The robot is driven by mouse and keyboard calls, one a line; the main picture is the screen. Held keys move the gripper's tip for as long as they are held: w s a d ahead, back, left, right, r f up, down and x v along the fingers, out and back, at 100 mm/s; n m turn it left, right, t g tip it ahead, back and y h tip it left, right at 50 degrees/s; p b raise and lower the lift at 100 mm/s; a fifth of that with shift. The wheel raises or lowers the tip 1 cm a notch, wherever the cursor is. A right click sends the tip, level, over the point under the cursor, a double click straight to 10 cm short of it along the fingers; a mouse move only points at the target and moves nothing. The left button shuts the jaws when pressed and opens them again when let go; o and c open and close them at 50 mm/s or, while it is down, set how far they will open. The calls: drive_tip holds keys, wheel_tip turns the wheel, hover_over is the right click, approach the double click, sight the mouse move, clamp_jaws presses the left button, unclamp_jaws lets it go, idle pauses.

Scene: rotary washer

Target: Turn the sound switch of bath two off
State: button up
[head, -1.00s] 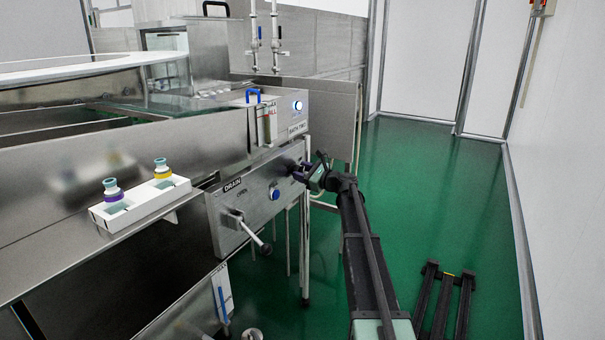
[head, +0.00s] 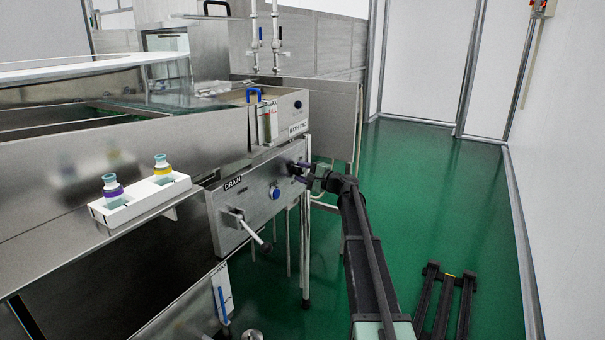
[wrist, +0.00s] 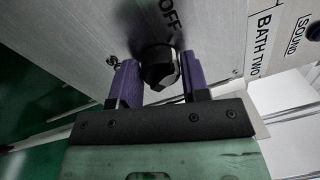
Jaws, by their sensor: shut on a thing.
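A black rotary knob (wrist: 158,66) sits on the steel panel in the wrist view, below the letters OFF. A partly hidden label starting with S is at its left. My gripper (wrist: 158,84) has its two purple fingers on either side of the knob and is shut on it. In the head view my gripper (head: 301,172) reaches the right end of the lower front panel (head: 245,195); its fingers mostly hide the knob there. A round indicator (head: 298,105) on the upper box is dark. BATH TWO and SOUND labels show in the wrist view. The knob's pointer direction is unclear.
A white holder (head: 140,203) with two bottles stands further left. A steel side plate (head: 335,118) is behind.

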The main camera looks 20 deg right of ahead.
drive_tip(key=n, duration=0.5)
drive_tip(key=shift+d, duration=0.15)
drive_tip(key=shift+f+n, duration=0.1)
drive_tip(key=shift+n, duration=0.3)
drive_tip(key=o, duration=0.9)
drive_tip(key=shift+w, duration=0.1)
drive_tip(key=b+v, duration=0.1)
drive_tip(key=v, duration=0.9)
drive_tip(key=shift+s+d, duration=0.3)
